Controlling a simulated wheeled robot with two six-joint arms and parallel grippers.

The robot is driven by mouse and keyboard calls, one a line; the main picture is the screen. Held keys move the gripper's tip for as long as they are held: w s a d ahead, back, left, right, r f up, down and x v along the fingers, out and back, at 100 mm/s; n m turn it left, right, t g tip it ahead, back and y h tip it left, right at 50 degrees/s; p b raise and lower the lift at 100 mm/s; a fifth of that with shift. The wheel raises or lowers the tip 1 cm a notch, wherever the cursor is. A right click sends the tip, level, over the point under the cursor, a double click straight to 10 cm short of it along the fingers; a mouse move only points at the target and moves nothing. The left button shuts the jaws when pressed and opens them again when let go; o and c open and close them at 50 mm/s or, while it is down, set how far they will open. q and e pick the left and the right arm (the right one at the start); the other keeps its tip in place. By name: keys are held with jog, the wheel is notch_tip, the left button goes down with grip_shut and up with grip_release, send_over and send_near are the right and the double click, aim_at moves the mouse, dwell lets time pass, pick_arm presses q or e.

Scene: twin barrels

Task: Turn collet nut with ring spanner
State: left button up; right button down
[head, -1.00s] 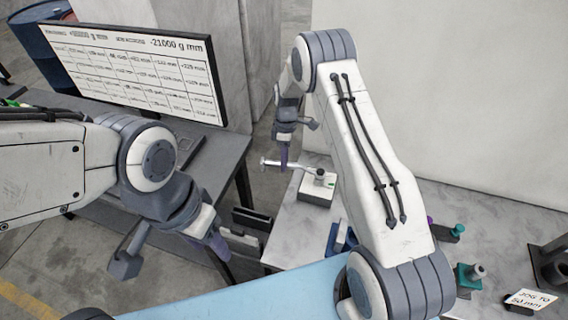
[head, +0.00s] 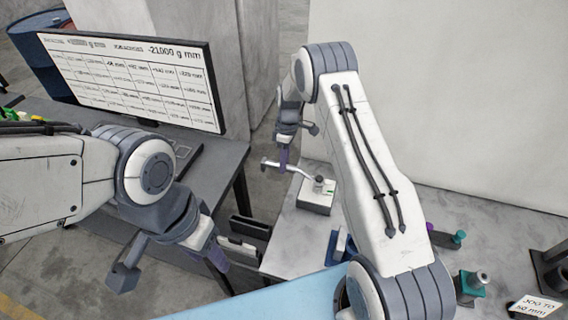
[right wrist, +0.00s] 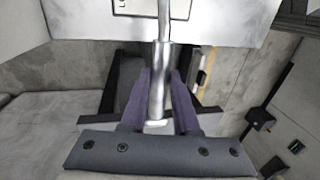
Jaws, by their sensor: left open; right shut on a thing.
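The ring spanner (head: 300,170) is a slim silver tool. My right gripper (head: 283,160) is shut on its handle, left of a pale block (head: 315,197) on the bench. The spanner's far end reaches a small grey fitting (head: 319,181) on top of this block, apparently the collet nut. Whether the ring sits around it is too small to tell. In the right wrist view the purple fingers of my right gripper (right wrist: 160,105) flank the silver spanner handle (right wrist: 159,75). My left gripper (head: 216,256) is open and empty, low and to the left, away from the spanner.
A monitor (head: 135,85) stands on a dark desk (head: 215,165) at left. The marble-topped bench (head: 285,245) also carries a teal-based piece (head: 470,287) and a white sign (head: 535,305) at right. A pale blue surface (head: 260,300) lies in front. A wall rises behind the bench.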

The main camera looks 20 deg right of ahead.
jog(key=shift+s+a, duration=0.1)
jog(key=shift+s, duration=0.05)
jog(key=shift+s+n, duration=0.1)
jog(key=shift+n, duration=0.2)
jog(key=shift+r, duration=0.15)
jog(key=shift+s+a+p+v, duration=0.2)
jog(key=shift+p+v, duration=0.45)
jog(key=shift+v, duration=0.45)
jog(key=shift+s+a+p+v, duration=0.2)
jog(key=shift+p+v, duration=0.5)
jog(key=shift+v, duration=0.4)
jog(key=shift+s+a+p+v, duration=0.15)
jog(key=shift+p+v, duration=0.5)
jog(key=shift+v, duration=0.45)
jog(key=shift+r, duration=0.1)
